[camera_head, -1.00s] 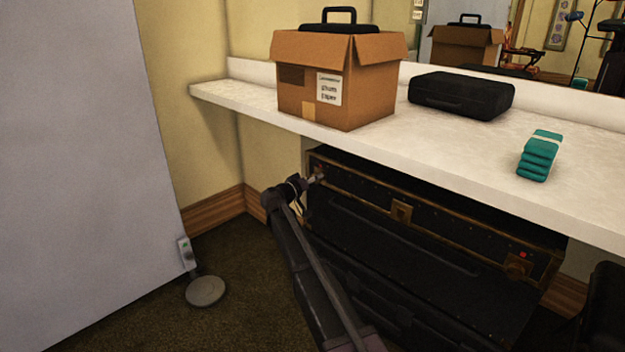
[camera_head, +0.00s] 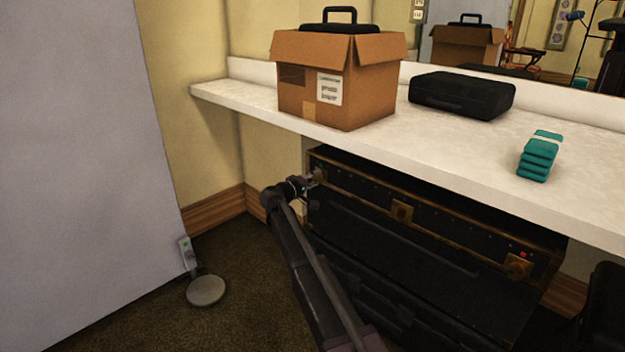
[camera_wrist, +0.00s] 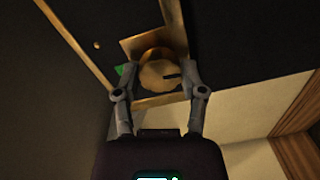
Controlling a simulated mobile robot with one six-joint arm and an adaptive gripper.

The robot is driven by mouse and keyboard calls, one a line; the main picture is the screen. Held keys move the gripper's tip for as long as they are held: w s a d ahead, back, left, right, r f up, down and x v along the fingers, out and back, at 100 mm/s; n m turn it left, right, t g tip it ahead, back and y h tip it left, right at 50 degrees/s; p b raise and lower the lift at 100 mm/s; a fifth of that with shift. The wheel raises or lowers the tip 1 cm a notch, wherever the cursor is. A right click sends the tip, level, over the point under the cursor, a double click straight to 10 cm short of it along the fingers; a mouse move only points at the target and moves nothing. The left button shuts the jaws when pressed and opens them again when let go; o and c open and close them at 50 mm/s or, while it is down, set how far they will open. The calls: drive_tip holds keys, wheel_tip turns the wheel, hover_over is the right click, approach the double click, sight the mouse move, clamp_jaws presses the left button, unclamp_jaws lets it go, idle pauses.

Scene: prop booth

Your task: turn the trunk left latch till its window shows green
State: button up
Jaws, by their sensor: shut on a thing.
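The black trunk (camera_head: 455,228) with brass edging sits under the white counter. Its left latch is at the trunk's left end, mostly covered by my gripper (camera_head: 310,181) in the head view. In the wrist view the left latch (camera_wrist: 158,74) is a round brass knob with a dark slot on a square brass plate. My gripper (camera_wrist: 158,92) has one finger on each side of this knob and is shut on it. A small green patch, the latch's window (camera_wrist: 121,70), shows at the plate's left edge, partly hidden by a finger.
The trunk's right latch (camera_head: 518,265) has a red window beside it. A brass middle clasp (camera_head: 402,211) sits between. The counter (camera_head: 470,160) overhangs closely above, bearing a cardboard box (camera_head: 350,92), black case (camera_head: 462,95) and teal stack (camera_head: 538,158). A grey panel (camera_head: 80,160) stands left.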

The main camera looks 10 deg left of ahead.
drive_tip(key=shift+w, duration=0.15)
drive_tip(key=o, duration=1.2)
drive_tip(key=shift+c, duration=0.2)
drive_tip(key=shift+s, duration=0.25)
